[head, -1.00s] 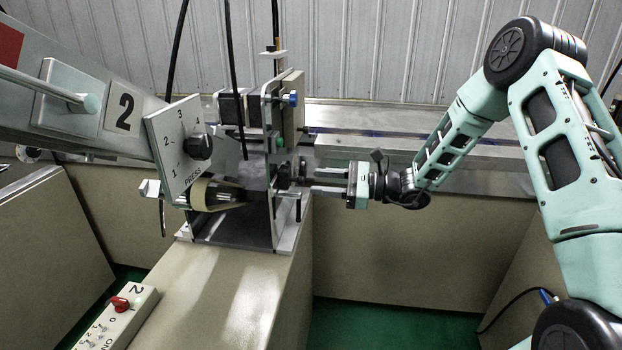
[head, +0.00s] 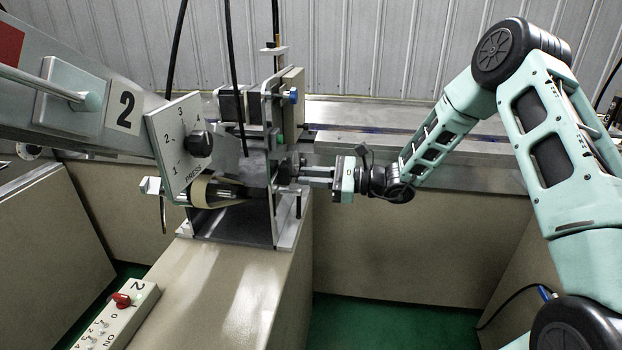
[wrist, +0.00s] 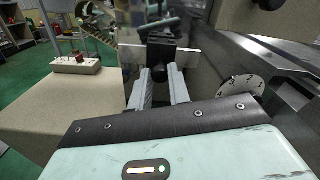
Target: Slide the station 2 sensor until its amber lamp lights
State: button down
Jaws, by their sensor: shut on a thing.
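The station 2 sensor appears to be the small dark block (head: 284,172) on the right side of the station's upright plate. It is partly hidden by my fingers and bracket parts. In the wrist view a dark block (wrist: 161,50) stands between and just beyond my fingertips. My gripper (head: 303,173) reaches in from the right, level, with its tips at this block. In the wrist view my two fingers (wrist: 162,75) are close together and shut on the dark block. I cannot make out an amber lamp in either view.
A metal plate frame (head: 287,228) stands on a beige bench (head: 235,295). A dial panel (head: 178,147) is at its left. A control box with a red knob (head: 121,299) lies at the front left. A metal rail (head: 400,112) runs behind. Green floor is free at the right.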

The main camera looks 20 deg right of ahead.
jog(key=shift+w+d, duration=0.1)
jog(key=shift+w, duration=0.1)
jog(key=c, duration=1.3)
grip_release()
jog(key=shift+s+d, duration=0.1)
jog(key=shift+d, duration=0.05)
jog(key=b+v, duration=0.2)
jog(key=v, duration=1.5)
jog(key=shift+d, duration=0.1)
